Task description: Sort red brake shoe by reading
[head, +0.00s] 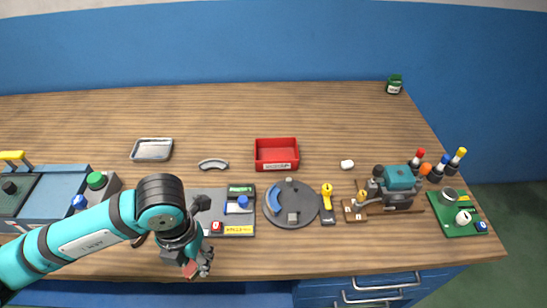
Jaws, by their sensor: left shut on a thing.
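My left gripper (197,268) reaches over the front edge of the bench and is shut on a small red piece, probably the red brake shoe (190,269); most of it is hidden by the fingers. A grey testing unit (217,197) with a green display, a blue knob and a red button is partly behind my left arm. A red bin (276,166) with a label and a metal tray (152,149) stand further back. My right gripper is not in view.
A grey curved shoe (213,163) lies between tray and bin. A round plate (293,216) holds a blue curved shoe (272,200). A yellow-topped tool (327,203), a teal machine (399,183) and a green board (449,226) stand right. The back of the bench is mostly clear.

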